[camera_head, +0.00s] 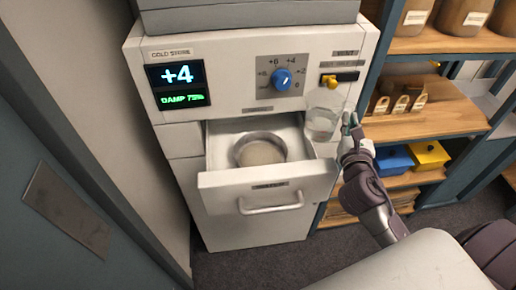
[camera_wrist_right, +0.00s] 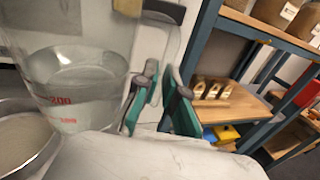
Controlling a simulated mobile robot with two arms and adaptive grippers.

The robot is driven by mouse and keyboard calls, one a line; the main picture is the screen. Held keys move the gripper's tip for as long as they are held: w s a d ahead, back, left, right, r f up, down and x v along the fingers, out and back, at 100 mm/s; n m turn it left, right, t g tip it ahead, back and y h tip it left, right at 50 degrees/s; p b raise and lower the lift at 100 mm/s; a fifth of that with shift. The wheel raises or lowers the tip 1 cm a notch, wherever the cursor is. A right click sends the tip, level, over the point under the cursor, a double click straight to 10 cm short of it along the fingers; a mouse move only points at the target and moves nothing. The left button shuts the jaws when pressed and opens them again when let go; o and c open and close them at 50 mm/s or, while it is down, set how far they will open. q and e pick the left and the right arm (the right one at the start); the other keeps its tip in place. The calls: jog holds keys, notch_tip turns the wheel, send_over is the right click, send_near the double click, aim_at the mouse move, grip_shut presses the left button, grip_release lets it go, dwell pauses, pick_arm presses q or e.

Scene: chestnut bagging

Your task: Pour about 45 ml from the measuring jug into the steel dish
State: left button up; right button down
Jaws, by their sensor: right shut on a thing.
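My right gripper (camera_head: 350,126) is shut on the measuring jug (camera_head: 321,123), at the jug's right side. The jug is clear, looks about upright, and is held above the right edge of the open drawer. In the right wrist view the jug (camera_wrist_right: 75,85) shows red markings and a clear liquid inside; the fingers (camera_wrist_right: 158,92) are right of it, and their exact contact is hard to see. The round steel dish (camera_head: 282,147) sits in the drawer, left of and below the jug, with a pale bottom or contents. It shows partly in the wrist view (camera_wrist_right: 45,158). My left gripper is not in view.
The drawer (camera_head: 268,185) is pulled out of the white cold store cabinet (camera_head: 225,45), which has a lit display (camera_head: 178,84), a blue knob (camera_head: 282,80) and a yellow switch (camera_head: 330,83). Wooden shelves (camera_head: 440,120) with jars and boxes stand close on the right.

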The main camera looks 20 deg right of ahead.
aim_at(336, 126)
jog(key=a+n, duration=0.1)
jog(key=n, duration=0.1)
jog(key=w+a+n, duration=0.1)
jog(key=a+n, duration=0.1)
jog(key=n, duration=0.1)
jog(key=shift+w+n, duration=0.3)
jog(key=shift+w, duration=0.1)
jog(key=shift+w+a+r+n, duration=0.4)
jog(key=shift+a+r+n, duration=0.25)
jog(key=shift+a+n, duration=0.15)
jog(key=shift+w+a+f+n, duration=0.2)
jog(key=shift+a+f+n, duration=0.2)
jog(key=shift+n, duration=0.4)
jog(key=shift+f, duration=0.1)
jog(key=shift+w+a+r+n, duration=0.15)
jog(key=shift+a+n, duration=0.15)
jog(key=shift+n, duration=0.3)
jog(key=shift+w+a+r+n, duration=0.15)
jog(key=shift+a+n, duration=0.1)
jog(key=shift+n, duration=0.35)
dwell(1.0)
jog(key=s+d+m, duration=0.3)
jog(key=d+m, duration=0.2)
jog(key=m, duration=0.4)
jog(key=shift+d+f, duration=0.25)
jog(key=shift+d, duration=0.1)
